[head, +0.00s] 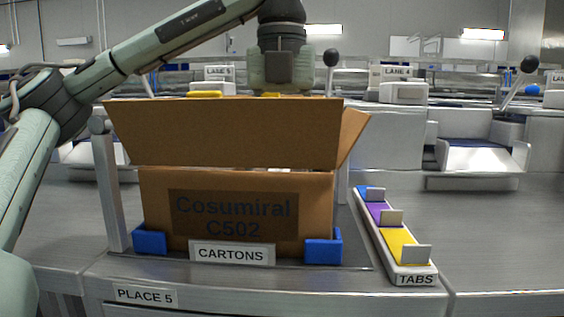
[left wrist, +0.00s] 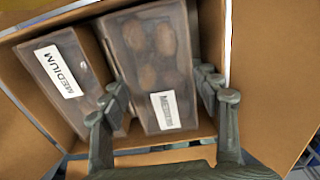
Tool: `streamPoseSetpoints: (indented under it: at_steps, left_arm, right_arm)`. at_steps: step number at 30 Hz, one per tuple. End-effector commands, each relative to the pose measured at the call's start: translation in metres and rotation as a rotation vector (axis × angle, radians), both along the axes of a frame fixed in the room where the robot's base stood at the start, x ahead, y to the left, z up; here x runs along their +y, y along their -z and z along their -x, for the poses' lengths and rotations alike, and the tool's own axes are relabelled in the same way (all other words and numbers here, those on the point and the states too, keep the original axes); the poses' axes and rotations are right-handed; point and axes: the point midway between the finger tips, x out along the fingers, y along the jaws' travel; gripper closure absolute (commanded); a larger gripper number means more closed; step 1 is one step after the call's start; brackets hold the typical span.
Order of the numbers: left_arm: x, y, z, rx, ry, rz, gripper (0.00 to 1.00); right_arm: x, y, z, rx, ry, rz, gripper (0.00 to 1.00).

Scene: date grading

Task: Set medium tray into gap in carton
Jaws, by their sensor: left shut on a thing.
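The open brown carton (head: 230,210) stands between blue corner blocks on the bench, its front flap raised toward me. My left gripper (head: 284,70) points down over the carton; the flap hides its fingertips in the head view. In the left wrist view, its fingers (left wrist: 165,92) are closed on both sides of a clear-lidded medium tray (left wrist: 150,50) of brown dates, at the carton's opening. Its label is blurred. Another tray (left wrist: 65,75), labelled MEDIUM, lies beside it on the left inside the carton. Whether the held tray touches the carton floor cannot be told. My right gripper is not in view.
A TABS holder (head: 398,250) with blue, purple and yellow tabs stands right of the carton. A grey post (head: 106,190) rises at the carton's left. Carton flaps (head: 225,133) stand around the opening. The bench (head: 500,240) at right is clear.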

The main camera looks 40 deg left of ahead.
Motion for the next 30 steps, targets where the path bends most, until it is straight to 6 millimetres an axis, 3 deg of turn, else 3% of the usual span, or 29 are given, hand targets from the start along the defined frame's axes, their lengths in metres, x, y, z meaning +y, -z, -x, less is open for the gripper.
streamPoseSetpoints:
  at_steps: [3, 4, 9, 18, 22, 30]
  left_arm:
    - [0.0001, -0.0002, 0.0001, 0.0, 0.0, 0.0, 0.72]
    - [0.0001, -0.0002, 0.0001, 0.0, 0.0, 0.0, 0.35]
    - [0.0001, -0.0002, -0.0001, 0.0, 0.0, 0.0, 0.14]
    - [-0.0002, -0.0003, -0.0001, -0.001, 0.0, 0.001, 0.14]
    - [-0.0003, 0.0, -0.0002, -0.001, 0.0, 0.001, 0.02]
    - [-0.0003, -0.0002, -0.0002, -0.001, 0.0, 0.001, 0.02]
  right_arm:
    - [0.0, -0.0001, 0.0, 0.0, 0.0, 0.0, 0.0]
    - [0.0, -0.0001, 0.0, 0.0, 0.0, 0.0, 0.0]
    - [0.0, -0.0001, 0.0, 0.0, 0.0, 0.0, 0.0]
    - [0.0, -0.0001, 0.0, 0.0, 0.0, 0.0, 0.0]
    - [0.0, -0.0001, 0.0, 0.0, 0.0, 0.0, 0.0]
    - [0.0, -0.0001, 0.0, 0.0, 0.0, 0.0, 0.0]
